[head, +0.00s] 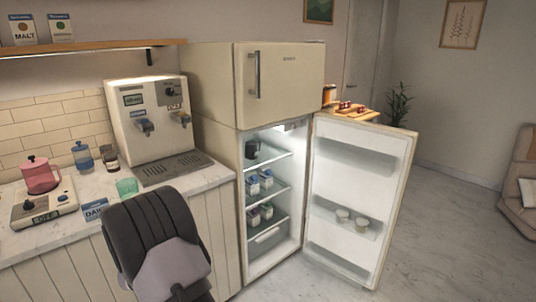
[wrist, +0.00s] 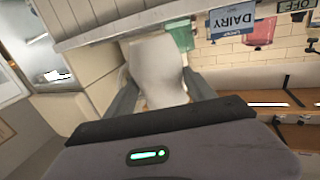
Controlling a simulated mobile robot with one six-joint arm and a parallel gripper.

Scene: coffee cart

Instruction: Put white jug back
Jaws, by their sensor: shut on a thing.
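The white jug (wrist: 157,68) shows in the wrist view, pale and smooth, between the two grey fingers of my gripper (wrist: 160,92). My gripper is shut on it. In the head view my dark wrist covers the counter's front edge, and the jug and the fingers are hidden behind it. The fridge (head: 240,85) stands right of my arm with its lower door (head: 362,165) wide open. A dark jug (head: 251,151) stands on its top shelf, toward the left.
Cartons (head: 259,183) stand on the lower fridge shelves, and small jars (head: 350,219) in the door. The counter (head: 60,230) holds a dispenser (head: 150,120), a pink kettle (head: 41,177), a green cup (head: 127,187) and a DAIRY sign (wrist: 237,20).

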